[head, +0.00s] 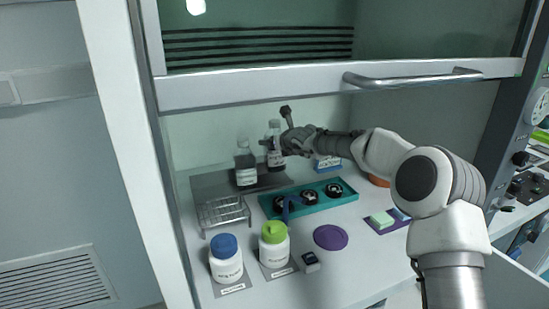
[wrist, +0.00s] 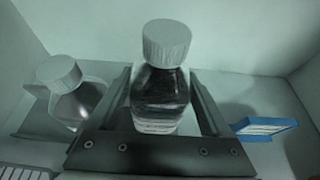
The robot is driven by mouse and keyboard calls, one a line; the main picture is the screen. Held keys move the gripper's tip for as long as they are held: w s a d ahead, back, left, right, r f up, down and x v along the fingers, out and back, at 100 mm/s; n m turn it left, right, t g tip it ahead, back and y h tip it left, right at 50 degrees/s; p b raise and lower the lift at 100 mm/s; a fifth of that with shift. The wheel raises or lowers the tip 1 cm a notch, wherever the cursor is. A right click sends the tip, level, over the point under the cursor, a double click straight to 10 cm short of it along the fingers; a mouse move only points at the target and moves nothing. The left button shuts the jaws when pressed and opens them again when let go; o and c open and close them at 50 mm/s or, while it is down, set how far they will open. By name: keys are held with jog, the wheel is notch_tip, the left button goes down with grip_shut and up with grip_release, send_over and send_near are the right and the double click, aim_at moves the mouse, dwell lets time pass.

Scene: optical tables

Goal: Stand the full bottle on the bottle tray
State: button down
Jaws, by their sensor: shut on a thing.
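My gripper (head: 279,146) is shut on a bottle (head: 274,158) with a white cap and a label. In the wrist view this bottle (wrist: 160,88) stands upright between the fingers, dark inside above its label. A second white-capped bottle (head: 245,168) stands to its left on a dark grey flat tray (head: 211,184), and it also shows in the wrist view (wrist: 77,103). The held bottle is over or at the tray's back right part. I cannot tell whether its base touches the tray; the gripper hides its base in the wrist view.
A wire rack (head: 223,213) and a teal tray (head: 318,203) with black round pieces stand in front. Two white jars (head: 226,263) (head: 274,250) stand near the front edge. A blue box (head: 327,165) is right of my gripper. The hood's raised sash (head: 270,88) hangs above.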

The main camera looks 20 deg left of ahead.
aim_at(275, 152)
jog(key=shift+f+b, duration=1.05)
jog(key=shift+f, duration=0.85)
jog(key=shift+f, duration=0.1)
grip_release()
jog(key=shift+f, duration=0.1)
